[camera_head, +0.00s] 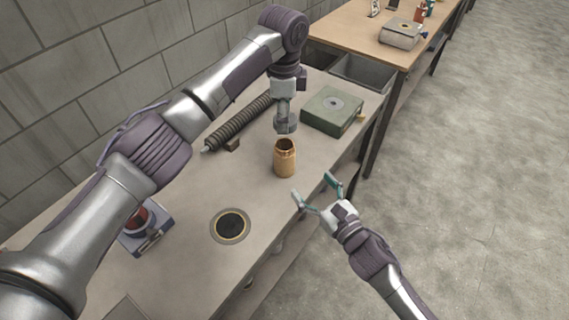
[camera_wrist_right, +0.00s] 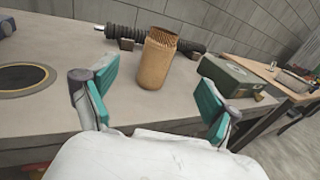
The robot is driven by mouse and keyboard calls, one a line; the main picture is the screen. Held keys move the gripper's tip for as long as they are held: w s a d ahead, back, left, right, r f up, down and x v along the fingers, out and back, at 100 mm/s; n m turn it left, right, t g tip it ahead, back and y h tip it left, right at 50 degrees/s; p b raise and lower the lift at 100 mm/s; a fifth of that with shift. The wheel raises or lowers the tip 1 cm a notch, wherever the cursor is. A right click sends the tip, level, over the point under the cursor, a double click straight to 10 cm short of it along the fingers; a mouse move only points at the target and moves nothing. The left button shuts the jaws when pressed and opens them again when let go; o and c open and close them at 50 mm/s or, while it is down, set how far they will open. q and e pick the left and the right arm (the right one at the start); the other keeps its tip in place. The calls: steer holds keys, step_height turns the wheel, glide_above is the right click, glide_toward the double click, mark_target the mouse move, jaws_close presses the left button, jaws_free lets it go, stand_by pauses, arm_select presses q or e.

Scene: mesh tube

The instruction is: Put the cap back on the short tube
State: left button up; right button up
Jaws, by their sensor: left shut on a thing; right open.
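The short tube (camera_head: 285,163) is tan with a mesh-like surface and stands upright on the table near its front edge. Its top is open and dark inside. It also shows in the right wrist view (camera_wrist_right: 157,66), beyond my right gripper's fingers. My left gripper (camera_head: 286,124) points down just above the tube's mouth, apart from it. It is shut on a small grey piece that looks like the cap, mostly hidden by the fingers. My right gripper (camera_head: 315,188) is open and empty in front of the tube, its teal fingers (camera_wrist_right: 158,90) spread apart.
A ribbed dark hose (camera_head: 238,124) lies behind the tube, and a green box (camera_head: 333,110) stands to its right. A black disc with a gold ring (camera_head: 231,225) is on the table front left. A red-topped device (camera_head: 142,224) stands farther left. Grey bins (camera_head: 362,72) are beyond.

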mark_target(290, 159)
steer(key=shift+w, duration=0.1)
steer(key=x, duration=1.2)
jaws_close()
arm_select(q)
steer(key=shift+a+f, duration=0.1)
steer(key=shift+f, duration=2.45)
